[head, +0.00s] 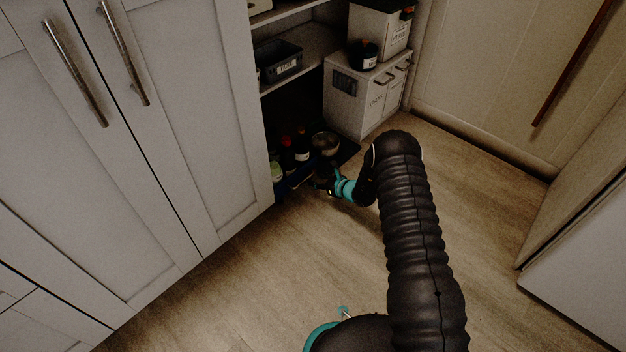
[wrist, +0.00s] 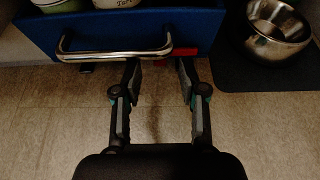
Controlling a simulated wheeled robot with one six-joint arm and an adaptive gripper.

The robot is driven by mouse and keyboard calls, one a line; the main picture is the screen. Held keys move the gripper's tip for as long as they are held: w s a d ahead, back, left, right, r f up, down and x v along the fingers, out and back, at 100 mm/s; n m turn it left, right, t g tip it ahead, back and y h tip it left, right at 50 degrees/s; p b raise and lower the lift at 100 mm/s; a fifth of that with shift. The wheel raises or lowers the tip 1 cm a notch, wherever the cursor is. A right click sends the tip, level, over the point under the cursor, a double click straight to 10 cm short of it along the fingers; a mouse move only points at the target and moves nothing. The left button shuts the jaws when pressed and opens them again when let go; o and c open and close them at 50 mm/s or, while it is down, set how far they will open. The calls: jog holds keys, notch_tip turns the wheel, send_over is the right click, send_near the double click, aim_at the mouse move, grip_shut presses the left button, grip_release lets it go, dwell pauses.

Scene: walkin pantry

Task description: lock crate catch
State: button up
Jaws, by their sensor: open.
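The blue crate (wrist: 215,30) fills the top of the wrist view, with its front wall facing me. A bent metal bar handle (wrist: 110,54) spans its front. A small red piece (wrist: 184,52), which looks like the catch, sits low on the crate just right of the handle's end. My gripper (wrist: 158,68) is open and empty, its two fingers pointing at the crate's front. The left fingertip is by the handle's right end and the right one is just below the red piece; contact cannot be told. In the head view the gripper (head: 326,182) is by the dark lower shelf, and the crate (head: 296,180) is mostly hidden.
A metal bowl (wrist: 278,32) stands on a dark mat (wrist: 270,75) right of the crate. Bottles (head: 302,148) and jars stand in the crate area. A white cabinet box (head: 352,103) is behind. White cupboard doors (head: 180,110) are at left. Open wooden floor (head: 240,290) lies in front.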

aim_at(315, 189)
jog(key=shift+x, duration=1.1)
grip_shut()
jog(key=shift+f, duration=0.1)
jog(key=shift+s+f+n+t+h, duration=0.1)
jog(key=shift+f+n+t+h, duration=0.4)
jog(key=shift+n, duration=0.6)
jog(key=shift+f+n+t, duration=0.6)
jog(key=shift+n, duration=0.3)
jog(key=n+t, duration=0.1)
jog(key=f+n+h, duration=0.1)
jog(key=shift+w+d+f+n+t, duration=0.2)
jog(key=shift+w+d+n+t, duration=0.05)
jog(key=shift+n+t, duration=0.15)
jog(key=shift+w+d+f+n+t, duration=0.1)
jog(key=shift+n+t, duration=0.1)
jog(key=shift+n, duration=0.15)
jog(key=shift+w+f+n+t, duration=0.1)
jog(key=shift+f+n+t, duration=0.1)
jog(key=shift+n, duration=0.15)
jog(key=shift+r, duration=0.1)
